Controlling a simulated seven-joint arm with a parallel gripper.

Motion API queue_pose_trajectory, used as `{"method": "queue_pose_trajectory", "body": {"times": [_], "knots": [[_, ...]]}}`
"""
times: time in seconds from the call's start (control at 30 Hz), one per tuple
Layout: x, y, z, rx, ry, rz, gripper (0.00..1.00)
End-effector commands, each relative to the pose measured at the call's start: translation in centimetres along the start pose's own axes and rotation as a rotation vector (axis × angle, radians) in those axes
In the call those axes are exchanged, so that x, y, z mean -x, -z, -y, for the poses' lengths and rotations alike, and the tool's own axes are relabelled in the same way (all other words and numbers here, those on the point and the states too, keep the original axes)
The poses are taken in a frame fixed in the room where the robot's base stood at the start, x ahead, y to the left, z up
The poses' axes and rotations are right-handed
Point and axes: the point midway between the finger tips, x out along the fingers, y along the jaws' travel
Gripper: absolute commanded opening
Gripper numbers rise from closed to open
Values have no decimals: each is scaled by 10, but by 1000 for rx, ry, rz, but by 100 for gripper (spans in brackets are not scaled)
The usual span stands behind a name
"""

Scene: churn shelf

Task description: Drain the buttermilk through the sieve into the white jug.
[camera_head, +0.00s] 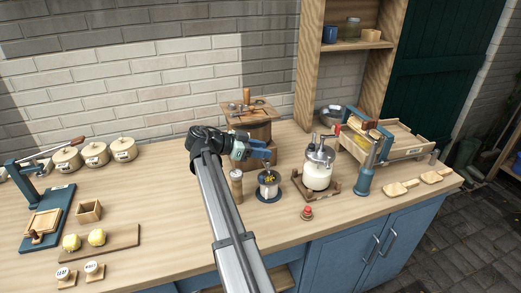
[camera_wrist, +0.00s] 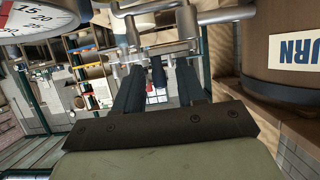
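The wooden churn (camera_head: 256,129) stands at the back middle; its labelled side (camera_wrist: 285,50) fills the right of the wrist view. My gripper (camera_head: 266,154) is in front of the churn, above a small dark-rimmed vessel (camera_head: 268,189) with something yellow at its top. In the wrist view its two dark fingers (camera_wrist: 158,92) stand apart. Shiny metal bars (camera_wrist: 160,48) cross near the fingertips, and a small dark piece shows between them; I cannot tell whether they touch. A white jug-like vessel (camera_head: 317,176) with metal fittings stands on a wooden tray to the right. I cannot make out the sieve for certain.
A wooden cylinder (camera_head: 236,187) stands close left of the dark-rimmed vessel. A red-topped item (camera_head: 307,213) and a blue press-like stand (camera_head: 365,178) are at right. A round dial (camera_wrist: 35,15) is close at the wrist view's upper left. The front middle counter is mostly clear.

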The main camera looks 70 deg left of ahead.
Motion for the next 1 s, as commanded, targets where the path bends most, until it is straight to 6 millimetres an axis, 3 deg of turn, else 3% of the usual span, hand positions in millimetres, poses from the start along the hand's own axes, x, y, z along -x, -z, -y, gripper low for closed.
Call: {"method": "queue_pose_trajectory", "body": {"times": [0.27,0.67,1.0], "knots": [[-1,0,0,0,0,0,39],[-1,0,0,0,0,0,1],[-3,1,-4,18,46,1,0]]}}
